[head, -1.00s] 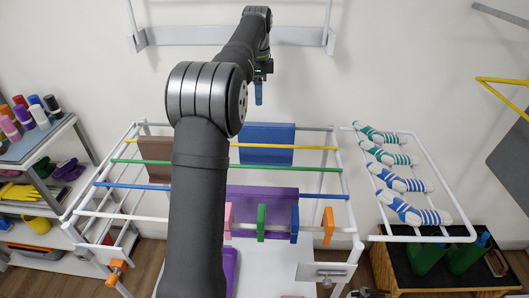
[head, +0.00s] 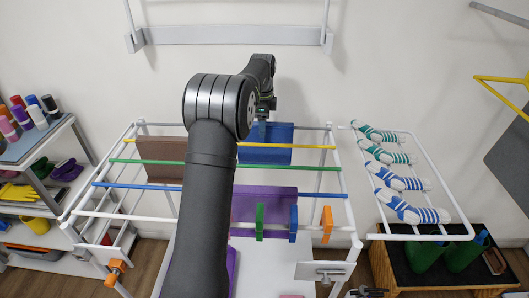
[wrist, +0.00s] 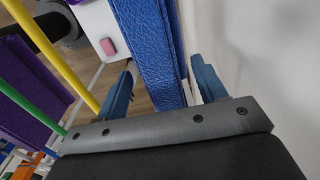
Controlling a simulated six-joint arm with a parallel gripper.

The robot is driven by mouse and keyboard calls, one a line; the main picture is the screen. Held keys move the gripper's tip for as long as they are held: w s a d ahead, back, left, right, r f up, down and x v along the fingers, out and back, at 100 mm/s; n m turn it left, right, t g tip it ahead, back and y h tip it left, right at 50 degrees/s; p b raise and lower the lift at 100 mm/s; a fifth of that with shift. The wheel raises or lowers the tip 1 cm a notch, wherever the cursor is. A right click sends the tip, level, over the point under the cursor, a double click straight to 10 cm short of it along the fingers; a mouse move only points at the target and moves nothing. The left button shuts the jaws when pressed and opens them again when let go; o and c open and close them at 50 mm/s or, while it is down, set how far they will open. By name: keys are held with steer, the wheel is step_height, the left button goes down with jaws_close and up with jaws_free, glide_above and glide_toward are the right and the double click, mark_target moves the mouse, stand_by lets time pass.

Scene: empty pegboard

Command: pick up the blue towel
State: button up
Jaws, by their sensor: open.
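The blue towel (head: 265,156) hangs over the back of the drying rack, behind the yellow rod. In the wrist view the towel (wrist: 156,40) runs between the two blue fingers of my gripper (wrist: 162,68). The fingers are open, one on each side of the towel's upper part, with a visible gap on both sides. In the head view my gripper (head: 262,131) is at the towel's top edge, partly hidden behind my arm.
A brown towel (head: 160,160) and a purple towel (head: 266,204) hang on the same rack. Striped socks (head: 405,185) lie on the right side frame. The white wall (wrist: 245,50) is close to one finger. Coloured rods (wrist: 50,55) lie on the other side.

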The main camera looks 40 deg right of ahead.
mark_target(264, 149)
step_height(264, 149, down, 5)
steer(key=shift+s+d+f, duration=0.1)
steer(key=shift+d, duration=0.05)
steer(key=shift+c, duration=0.2)
